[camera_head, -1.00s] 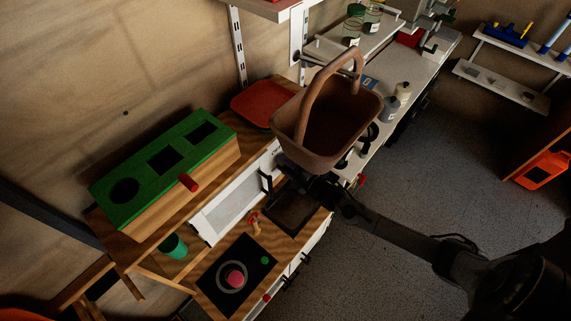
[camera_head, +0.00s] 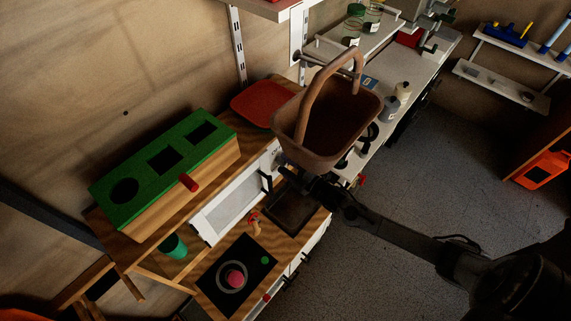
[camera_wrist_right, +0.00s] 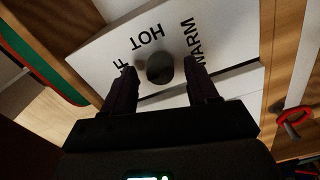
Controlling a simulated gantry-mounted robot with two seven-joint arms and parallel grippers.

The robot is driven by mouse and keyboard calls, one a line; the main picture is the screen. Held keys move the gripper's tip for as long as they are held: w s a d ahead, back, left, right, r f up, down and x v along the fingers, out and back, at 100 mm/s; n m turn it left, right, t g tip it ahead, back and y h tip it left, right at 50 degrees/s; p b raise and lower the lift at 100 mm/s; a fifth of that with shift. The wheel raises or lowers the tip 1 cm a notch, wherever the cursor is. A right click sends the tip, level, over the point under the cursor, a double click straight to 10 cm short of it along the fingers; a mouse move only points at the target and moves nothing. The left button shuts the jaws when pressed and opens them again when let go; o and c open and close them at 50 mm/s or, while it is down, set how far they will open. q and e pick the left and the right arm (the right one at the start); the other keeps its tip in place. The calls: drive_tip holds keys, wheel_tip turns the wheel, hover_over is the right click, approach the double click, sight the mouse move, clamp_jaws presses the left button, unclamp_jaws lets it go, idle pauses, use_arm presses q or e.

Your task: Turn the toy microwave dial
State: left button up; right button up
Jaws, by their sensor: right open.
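The toy microwave (camera_head: 229,203) has a white front and a dark handle, under the wooden shelf in the head view. Its round dark dial (camera_wrist_right: 160,68) sits on the white panel in the right wrist view, with the lettering HOT and WARM around it. My right gripper (camera_wrist_right: 158,72) is open, with one finger on each side of the dial. I cannot tell whether either finger touches it. In the head view my right gripper (camera_head: 283,164) is at the right end of the microwave front and largely hides the dial. My left gripper is not in view.
A brown basket (camera_head: 296,121) hangs just above my right gripper. A green-topped wooden box (camera_head: 145,206) and a red tray (camera_head: 262,103) are on the shelf. Below are a sink (camera_head: 292,208) and a stove plate (camera_head: 212,281). A red tap handle (camera_wrist_right: 293,115) is at the right in the wrist view.

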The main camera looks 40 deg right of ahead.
drive_tip(key=s+d, duration=0.1)
drive_tip(key=s, duration=0.9)
drive_tip(key=shift+d, duration=0.35)
